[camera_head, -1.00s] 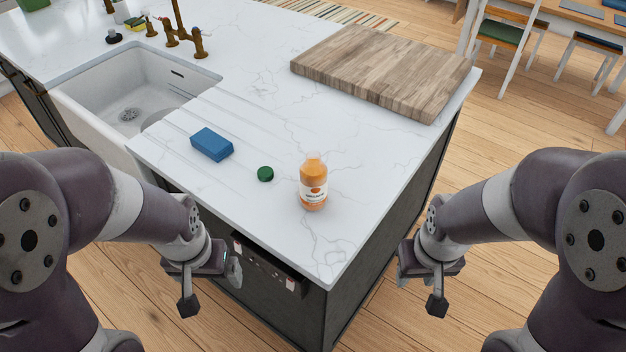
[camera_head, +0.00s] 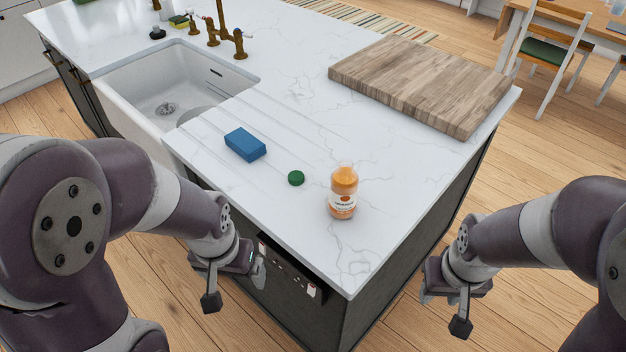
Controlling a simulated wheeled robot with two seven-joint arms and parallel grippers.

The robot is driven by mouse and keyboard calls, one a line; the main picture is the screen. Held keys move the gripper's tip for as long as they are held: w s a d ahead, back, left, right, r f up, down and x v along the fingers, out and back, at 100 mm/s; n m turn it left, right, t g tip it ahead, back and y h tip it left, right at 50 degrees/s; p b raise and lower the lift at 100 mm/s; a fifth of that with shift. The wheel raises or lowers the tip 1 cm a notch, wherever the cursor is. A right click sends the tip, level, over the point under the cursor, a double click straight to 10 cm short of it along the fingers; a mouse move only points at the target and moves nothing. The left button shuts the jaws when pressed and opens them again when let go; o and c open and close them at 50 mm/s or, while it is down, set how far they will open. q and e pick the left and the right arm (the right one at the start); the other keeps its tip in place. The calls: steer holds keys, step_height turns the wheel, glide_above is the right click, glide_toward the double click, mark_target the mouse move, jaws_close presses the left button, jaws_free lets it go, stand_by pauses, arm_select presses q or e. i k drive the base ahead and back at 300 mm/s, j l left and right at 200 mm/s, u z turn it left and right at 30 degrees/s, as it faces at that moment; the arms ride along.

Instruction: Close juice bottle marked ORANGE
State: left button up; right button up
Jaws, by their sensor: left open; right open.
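An orange juice bottle (camera_head: 343,193) with a white label stands upright on the white countertop, near its front right edge. Its neck looks open, with no cap on it. A small green cap (camera_head: 296,178) lies on the counter just left of the bottle, apart from it. My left gripper (camera_head: 258,272) is open and empty in front of the counter, below its top edge. My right gripper (camera_head: 427,289) is open and empty, off to the right of the counter's corner.
A blue block-like sponge (camera_head: 245,144) lies left of the cap. A thick wooden cutting board (camera_head: 420,84) lies behind the bottle. A white sink (camera_head: 165,90) with a brass faucet (camera_head: 226,40) is at the left. The counter (camera_head: 345,255) around the bottle is clear.

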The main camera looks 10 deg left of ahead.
mark_target(344, 181)
steer(key=j+z, duration=0.15)
steer(key=z, duration=0.3)
steer(key=j+z, duration=0.2)
steer(key=z, duration=0.2)
steer(key=j+z, duration=0.2)
steer(key=z, duration=0.25)
steer(key=j+z, duration=0.2)
steer(key=z, duration=0.2)
steer(key=k+j+z, duration=0.15)
steer(key=j, duration=0.35)
steer(key=k+j+z, duration=0.15)
steer(key=j, duration=0.3)
steer(key=k+j+z, duration=0.2)
steer(key=k+j, duration=0.15)
steer(key=k+j+z, duration=0.15)
steer(key=k+j, duration=0.15)
steer(key=j, duration=0.15)
steer(key=i+j, duration=0.3)
